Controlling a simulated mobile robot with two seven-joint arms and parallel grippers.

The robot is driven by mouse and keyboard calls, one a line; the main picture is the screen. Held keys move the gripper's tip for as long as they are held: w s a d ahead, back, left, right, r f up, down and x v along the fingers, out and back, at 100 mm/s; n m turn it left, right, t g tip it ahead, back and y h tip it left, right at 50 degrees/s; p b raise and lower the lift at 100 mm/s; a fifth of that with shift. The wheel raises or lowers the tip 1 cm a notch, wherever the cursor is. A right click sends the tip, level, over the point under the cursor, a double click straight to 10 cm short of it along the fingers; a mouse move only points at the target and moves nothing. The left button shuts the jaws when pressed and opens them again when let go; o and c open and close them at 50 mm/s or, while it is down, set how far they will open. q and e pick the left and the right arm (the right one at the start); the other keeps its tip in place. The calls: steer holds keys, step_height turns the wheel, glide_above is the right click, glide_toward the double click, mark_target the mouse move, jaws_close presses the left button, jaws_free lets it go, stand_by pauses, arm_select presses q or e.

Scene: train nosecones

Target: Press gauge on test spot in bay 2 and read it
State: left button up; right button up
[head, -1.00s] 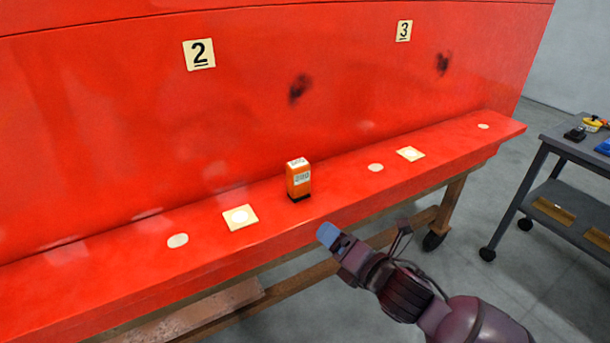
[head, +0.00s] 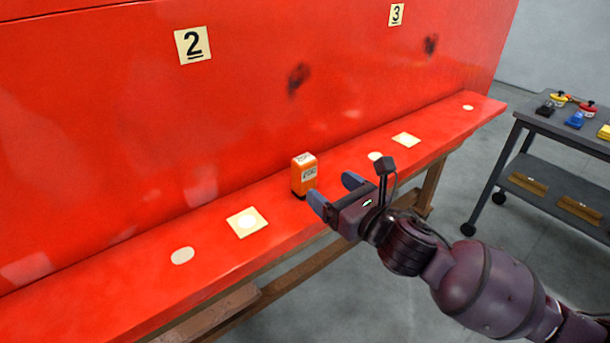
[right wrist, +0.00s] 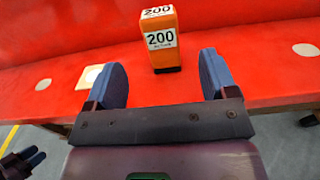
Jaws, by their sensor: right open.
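The orange gauge (head: 304,174) stands upright on the red ledge (head: 345,178), below and right of the number 2 plate (head: 193,45). In the right wrist view the gauge (right wrist: 161,40) has white labels reading 200 and a dark base. My right gripper (head: 335,192) is open and empty, just in front of the gauge. In the right wrist view its two blue fingers (right wrist: 165,78) are spread, with the gauge beyond them and between their lines. A cream square with a pale round spot (head: 247,222) lies on the ledge left of the gauge. My left gripper is not in the head view.
A pale disc (head: 182,256) lies further left on the ledge. Another cream square (head: 406,139) lies below the number 3 plate (head: 396,14). A grey cart (head: 560,130) with small tools stands at the right. The red wall rises behind the ledge.

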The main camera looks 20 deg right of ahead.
mark_target(309, 171)
steer(key=x, duration=0.9)
steer(key=shift+f, duration=0.1)
steer(key=c, duration=1.2)
steer(key=shift+o, duration=0.2)
